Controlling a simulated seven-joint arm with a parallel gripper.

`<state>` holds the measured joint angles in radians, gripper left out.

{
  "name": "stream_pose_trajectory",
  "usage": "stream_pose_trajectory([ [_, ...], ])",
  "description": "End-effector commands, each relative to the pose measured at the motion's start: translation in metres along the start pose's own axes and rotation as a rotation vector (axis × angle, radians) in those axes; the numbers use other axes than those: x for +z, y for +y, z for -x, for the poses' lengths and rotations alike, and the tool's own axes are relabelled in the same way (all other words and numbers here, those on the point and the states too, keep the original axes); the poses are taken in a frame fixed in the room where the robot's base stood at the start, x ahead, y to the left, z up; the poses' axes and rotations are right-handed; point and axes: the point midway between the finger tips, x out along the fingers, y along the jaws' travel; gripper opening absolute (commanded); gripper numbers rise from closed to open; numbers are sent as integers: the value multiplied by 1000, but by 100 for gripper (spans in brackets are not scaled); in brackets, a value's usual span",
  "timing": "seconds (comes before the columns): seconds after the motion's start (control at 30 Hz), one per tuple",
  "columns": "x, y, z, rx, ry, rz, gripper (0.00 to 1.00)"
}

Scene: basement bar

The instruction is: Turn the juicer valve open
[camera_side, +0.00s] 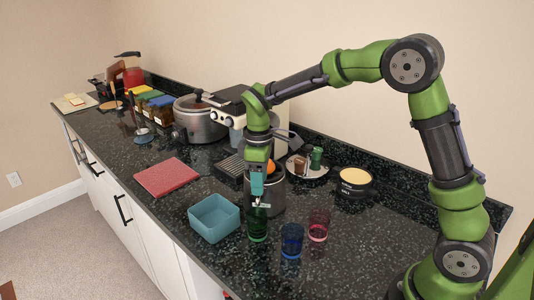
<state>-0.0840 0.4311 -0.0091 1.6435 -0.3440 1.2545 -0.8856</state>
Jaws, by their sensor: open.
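The juicer (275,192) is a grey metal cylinder with an orange top, standing on the dark counter in the middle of the picture. My gripper (257,203) points down in front of the juicer's left front side and covers part of it. The jaws are open, and nothing shows clearly between them. The valve cannot be made out; the gripper hides that part of the juicer. A green glass (257,226) stands just below the gripper, in front of the juicer. I cannot tell whether the gripper touches the juicer or the glass.
A blue glass (291,240) and a red glass (318,225) stand to the right. A teal square bin (213,219) is on the left, with a red board (166,176) beyond it. A coffee machine (232,110) stands behind. The counter's right front is clear.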

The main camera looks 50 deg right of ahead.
Motion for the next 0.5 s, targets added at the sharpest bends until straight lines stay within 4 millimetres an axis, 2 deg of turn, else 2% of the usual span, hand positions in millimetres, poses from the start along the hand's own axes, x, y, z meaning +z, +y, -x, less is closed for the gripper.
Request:
stream_pose_trajectory([
  [0.27, 0, 0, -2, -1, 0, -1, 48],
  [0.37, 0, 0, -2, -1, 0, -1, 36],
  [0.5, 0, 0, -2, -1, 0, 0, 15],
])
